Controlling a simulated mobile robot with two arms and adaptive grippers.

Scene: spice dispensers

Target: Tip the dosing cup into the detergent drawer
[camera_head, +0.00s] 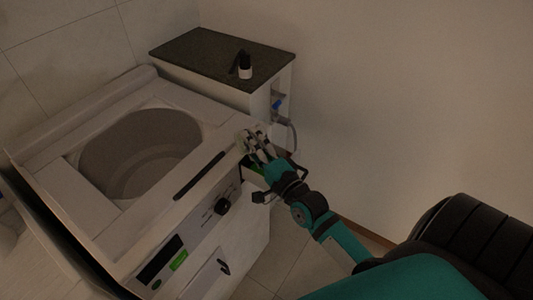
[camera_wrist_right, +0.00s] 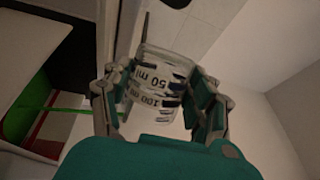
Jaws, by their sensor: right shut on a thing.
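My right gripper (camera_head: 257,150) is shut on the dosing cup (camera_head: 246,139) at the front right corner of the washing machine (camera_head: 112,222). In the right wrist view, the clear cup (camera_wrist_right: 155,78) with black 50 ml and 100 ml marks sits between the two fingers of the gripper (camera_wrist_right: 158,92). The detergent drawer (camera_head: 254,172) stands open below the gripper and is partly hidden by it. In the wrist view the drawer (camera_wrist_right: 37,80) shows at the left, with green and red parts inside. The cup's contents cannot be made out. My left gripper is out of view.
A cabinet with a dark top (camera_head: 205,52) stands behind the machine and carries a small black and white item (camera_head: 244,66). A blue tap (camera_head: 277,104) with a hose is at its side. Bare wall lies to the right.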

